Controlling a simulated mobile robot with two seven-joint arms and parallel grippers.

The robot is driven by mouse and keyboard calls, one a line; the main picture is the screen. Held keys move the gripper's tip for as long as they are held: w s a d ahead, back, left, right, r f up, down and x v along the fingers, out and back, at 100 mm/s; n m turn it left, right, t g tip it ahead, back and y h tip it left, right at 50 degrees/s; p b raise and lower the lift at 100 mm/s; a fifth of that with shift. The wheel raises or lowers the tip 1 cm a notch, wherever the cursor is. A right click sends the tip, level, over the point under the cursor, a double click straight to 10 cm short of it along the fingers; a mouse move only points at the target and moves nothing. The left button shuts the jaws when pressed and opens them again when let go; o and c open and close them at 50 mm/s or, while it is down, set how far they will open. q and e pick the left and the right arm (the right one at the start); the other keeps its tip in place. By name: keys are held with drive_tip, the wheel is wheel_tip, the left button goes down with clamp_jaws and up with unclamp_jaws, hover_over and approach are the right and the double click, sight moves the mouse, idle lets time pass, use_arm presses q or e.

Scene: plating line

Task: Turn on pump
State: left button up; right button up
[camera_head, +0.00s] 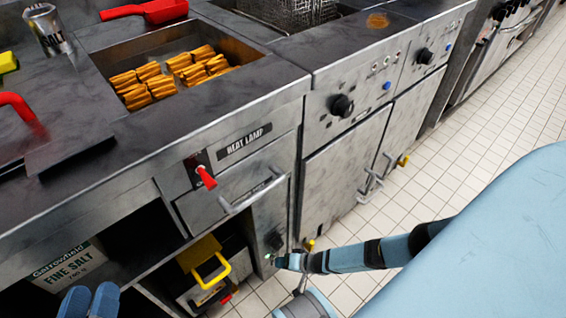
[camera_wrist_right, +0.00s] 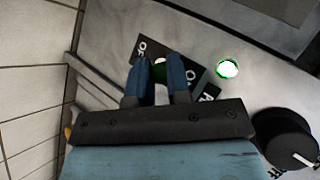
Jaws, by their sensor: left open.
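In the head view my right gripper (camera_head: 278,262) is at the low panel beside the fryer drawer. My left gripper (camera_head: 90,298) is open and empty at the lower left edge.
A glowing green-edged lamp (camera_wrist_right: 228,69) and black knob (camera_wrist_right: 285,138) lie right of the plate. The tiled floor (camera_head: 480,150) is clear at right.

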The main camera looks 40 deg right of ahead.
drive_tip(key=o, duration=0.4)
drive_tip(key=shift+c, duration=0.2)
use_arm(q)
wheel_tip(320, 180, up, 7)
drive_tip(key=a+t+p, duration=0.1)
drive_tip(key=t+p, duration=0.1)
drive_tip(key=p, duration=0.4)
drive_tip(key=shift+s+n+t, duration=0.15)
drive_tip(key=shift+n+t, duration=0.15)
use_arm(e)
drive_tip(key=v, duration=1.3)
drive_tip(key=shift+s+r, duration=0.3)
use_arm(q)
drive_tip(key=shift+f, duration=0.1)
use_arm(e)
drive_tip(key=shift+d, duration=0.15)
